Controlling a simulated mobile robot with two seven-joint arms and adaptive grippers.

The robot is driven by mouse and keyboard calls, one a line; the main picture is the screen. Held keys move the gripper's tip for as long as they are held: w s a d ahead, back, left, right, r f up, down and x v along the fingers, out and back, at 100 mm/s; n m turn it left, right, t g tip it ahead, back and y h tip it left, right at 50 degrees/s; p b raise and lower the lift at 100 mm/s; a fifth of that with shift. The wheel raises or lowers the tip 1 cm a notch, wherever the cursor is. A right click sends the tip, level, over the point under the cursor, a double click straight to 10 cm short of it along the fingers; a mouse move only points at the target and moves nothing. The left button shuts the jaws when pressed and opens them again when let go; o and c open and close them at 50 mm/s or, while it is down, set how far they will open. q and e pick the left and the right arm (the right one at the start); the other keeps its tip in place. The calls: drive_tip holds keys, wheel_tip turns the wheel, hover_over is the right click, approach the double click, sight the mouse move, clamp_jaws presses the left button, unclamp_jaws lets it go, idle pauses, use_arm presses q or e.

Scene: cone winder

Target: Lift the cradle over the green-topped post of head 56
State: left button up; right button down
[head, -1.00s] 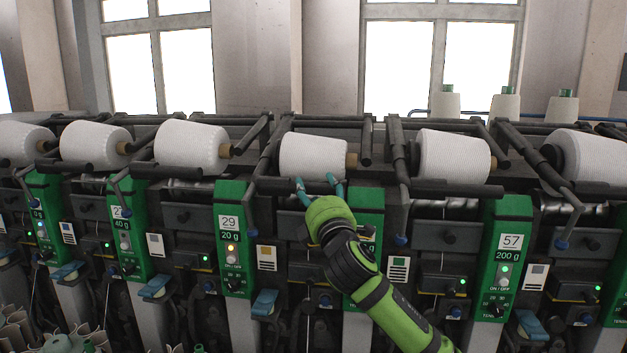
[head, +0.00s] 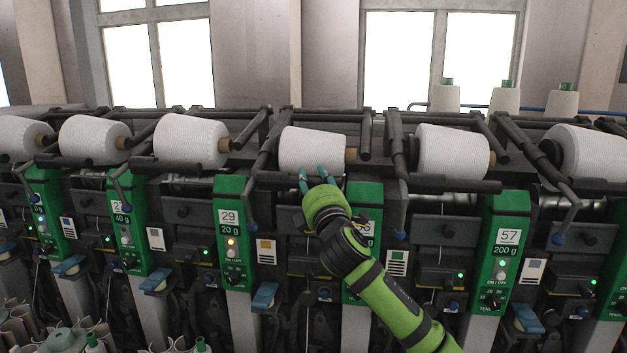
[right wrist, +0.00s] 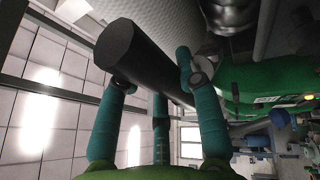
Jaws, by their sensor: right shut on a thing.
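The cradle of the head beside the green-topped post (head: 369,217) has a dark front bar (head: 275,181) below a white yarn package (head: 312,150). The post's number label is mostly hidden behind my right gripper. My right gripper (head: 313,176) reaches up from below, its teal fingers at the bar's right part. In the right wrist view the fingers of the right gripper (right wrist: 155,78) are shut around the thick dark bar (right wrist: 150,58), near its blunt end. The package (right wrist: 170,15) is close beyond it. My left gripper is not in view.
To the left stands the green post of head 29 (head: 232,232), to the right that of head 57 (head: 507,245). Neighbouring packages (head: 190,142) and (head: 453,152) sit close on both sides, with dark cradle arms (head: 400,165) between. Several cones stand on the back rail.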

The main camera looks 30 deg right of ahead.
wheel_tip(320, 180, up, 10)
drive_tip(key=s+p, duration=0.1)
drive_tip(key=p, duration=0.7)
drive_tip(key=shift+a+r, duration=0.2)
drive_tip(key=shift+a, duration=0.25)
drive_tip(key=c, duration=0.8)
unclamp_jaws()
drive_tip(key=shift+s, duration=0.15)
drive_tip(key=v, duration=1.2)
drive_tip(key=shift+s+r, duration=0.1)
